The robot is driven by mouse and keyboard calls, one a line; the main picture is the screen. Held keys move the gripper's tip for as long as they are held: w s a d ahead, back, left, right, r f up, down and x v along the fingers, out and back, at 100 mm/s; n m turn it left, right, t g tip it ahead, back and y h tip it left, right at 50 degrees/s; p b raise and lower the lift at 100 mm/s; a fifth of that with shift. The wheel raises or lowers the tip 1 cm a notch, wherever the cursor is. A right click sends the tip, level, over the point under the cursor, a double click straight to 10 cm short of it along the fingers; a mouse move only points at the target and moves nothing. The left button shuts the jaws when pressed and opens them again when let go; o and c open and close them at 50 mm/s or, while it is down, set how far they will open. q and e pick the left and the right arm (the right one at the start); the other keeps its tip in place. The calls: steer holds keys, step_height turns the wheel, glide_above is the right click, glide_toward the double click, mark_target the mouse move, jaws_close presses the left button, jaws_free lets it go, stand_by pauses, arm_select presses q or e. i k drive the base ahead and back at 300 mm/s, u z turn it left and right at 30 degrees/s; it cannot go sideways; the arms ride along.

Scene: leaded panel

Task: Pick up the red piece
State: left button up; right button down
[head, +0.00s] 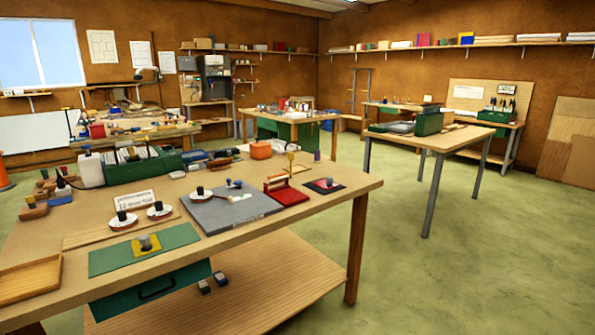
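Several red things lie on the near workbench (300,218), and I cannot tell for sure which one is the red piece. A red flat piece (290,197) with a raised red and wooden part at its back lies right of a grey board (232,212). Neither of my grippers is in view.
A green mat (110,262) with a yellow square, a wooden tray (30,280) and white dishes (124,221) with dark knobs fill the bench front. A green file box (150,167) and an orange container (261,150) stand behind. Floor to the right (460,270) is clear.

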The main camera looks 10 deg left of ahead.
mark_target(327, 184)
steer(key=z, duration=0.2)
steer(key=i, duration=0.7)
steer(key=u, duration=0.45)
steer(key=i, duration=1.15)
steer(key=u, duration=0.65)
